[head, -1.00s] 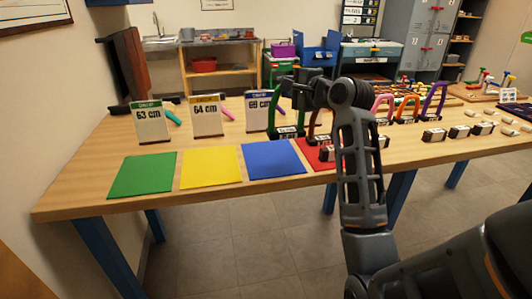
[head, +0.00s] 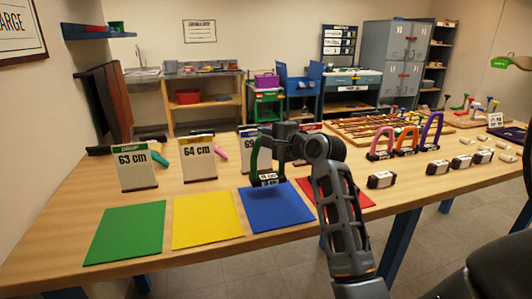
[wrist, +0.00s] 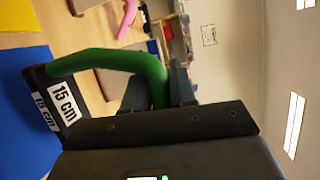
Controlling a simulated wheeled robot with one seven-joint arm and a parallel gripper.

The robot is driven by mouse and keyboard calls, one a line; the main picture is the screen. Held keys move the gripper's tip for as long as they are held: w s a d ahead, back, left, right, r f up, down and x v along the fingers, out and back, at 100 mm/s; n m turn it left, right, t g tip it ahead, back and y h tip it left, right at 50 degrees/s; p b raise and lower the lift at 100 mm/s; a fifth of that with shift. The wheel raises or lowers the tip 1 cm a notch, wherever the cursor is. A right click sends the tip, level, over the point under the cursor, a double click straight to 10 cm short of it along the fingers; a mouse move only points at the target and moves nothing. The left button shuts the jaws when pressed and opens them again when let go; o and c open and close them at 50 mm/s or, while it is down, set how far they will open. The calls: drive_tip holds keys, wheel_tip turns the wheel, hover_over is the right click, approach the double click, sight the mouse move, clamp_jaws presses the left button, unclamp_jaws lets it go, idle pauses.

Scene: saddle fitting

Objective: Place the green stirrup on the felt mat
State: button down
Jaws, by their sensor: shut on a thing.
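The green stirrup (head: 254,154) has a green arch on a dark base. My gripper (head: 279,139) is shut on its arch. The stirrup is roughly upright, its base over the back edge of the blue felt mat (head: 275,212); I cannot tell if it touches. In the wrist view the green arch (wrist: 105,60) runs between my fingers (wrist: 160,88), and its base carries a "15 cm" label. Blue mat shows at the left there. Green (head: 125,233), yellow (head: 206,220) and red (head: 358,203) mats lie flat beside the blue one, the red partly hidden by my arm.
The green and yellow mats are bare.

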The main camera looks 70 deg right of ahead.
sight(266, 173)
drive_tip(key=shift+f, duration=1.75)
drive_tip(key=c, duration=0.9)
unclamp_jaws()
drive_tip(key=shift+f, duration=0.15)
drive_tip(key=shift+s+a, duration=0.1)
drive_tip(key=shift+s, duration=0.05)
drive_tip(key=v, duration=1.2)
drive_tip(key=shift+b, duration=0.4)
